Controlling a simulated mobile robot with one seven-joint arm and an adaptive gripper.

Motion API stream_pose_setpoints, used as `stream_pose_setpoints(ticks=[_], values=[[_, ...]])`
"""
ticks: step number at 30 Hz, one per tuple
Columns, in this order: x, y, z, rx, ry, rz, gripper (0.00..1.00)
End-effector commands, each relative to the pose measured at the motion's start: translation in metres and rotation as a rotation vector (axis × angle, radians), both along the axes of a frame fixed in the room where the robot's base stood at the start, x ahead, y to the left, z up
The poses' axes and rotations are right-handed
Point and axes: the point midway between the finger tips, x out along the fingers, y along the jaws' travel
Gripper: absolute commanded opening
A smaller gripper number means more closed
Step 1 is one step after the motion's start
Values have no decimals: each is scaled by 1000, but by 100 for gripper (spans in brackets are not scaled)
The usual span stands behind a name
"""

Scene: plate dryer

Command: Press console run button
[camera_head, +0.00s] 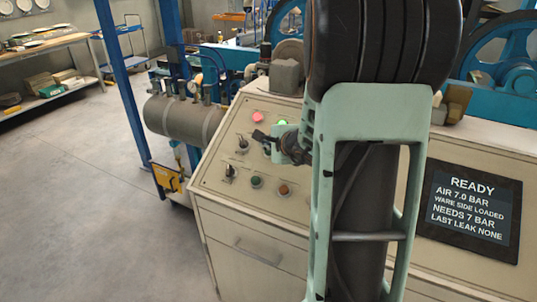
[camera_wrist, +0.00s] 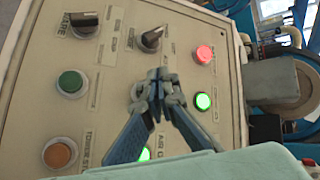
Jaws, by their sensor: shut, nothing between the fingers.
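The cream console panel (camera_head: 215,182) has several buttons, lamps and knobs. In the wrist view a dark green button (camera_wrist: 70,82) and an orange button (camera_wrist: 58,154) sit on the left. A lit red lamp or button (camera_wrist: 204,54) and a lit green one (camera_wrist: 203,101) sit on the right. The labels are too blurred to tell which button is run. My gripper (camera_wrist: 158,88) is shut and empty, over the middle of the panel, right of the dark green button. In the head view the dark green button (camera_head: 257,182) is below my gripper; whether the fingers touch the panel cannot be told.
Two dark knobs, one upper left (camera_wrist: 84,22) and one upper middle (camera_wrist: 152,38), stick up from the panel. A display (camera_head: 468,210) reads READY, AIR 7.0 BAR. A blue post (camera_head: 125,85) and a grey tank (camera_head: 185,120) stand left of the console. Floor at left is clear.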

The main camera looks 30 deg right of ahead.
Motion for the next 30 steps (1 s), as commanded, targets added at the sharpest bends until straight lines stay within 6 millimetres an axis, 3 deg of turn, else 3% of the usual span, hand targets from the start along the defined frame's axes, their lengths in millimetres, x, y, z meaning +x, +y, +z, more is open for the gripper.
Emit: stream_pose_setpoints(ticks=[1,7,30], values=[[2,-2,-10,0,-1,0,0],[5,-7,-17,0,-1,0,0],[6,-8,-17,0,0,0,0]])
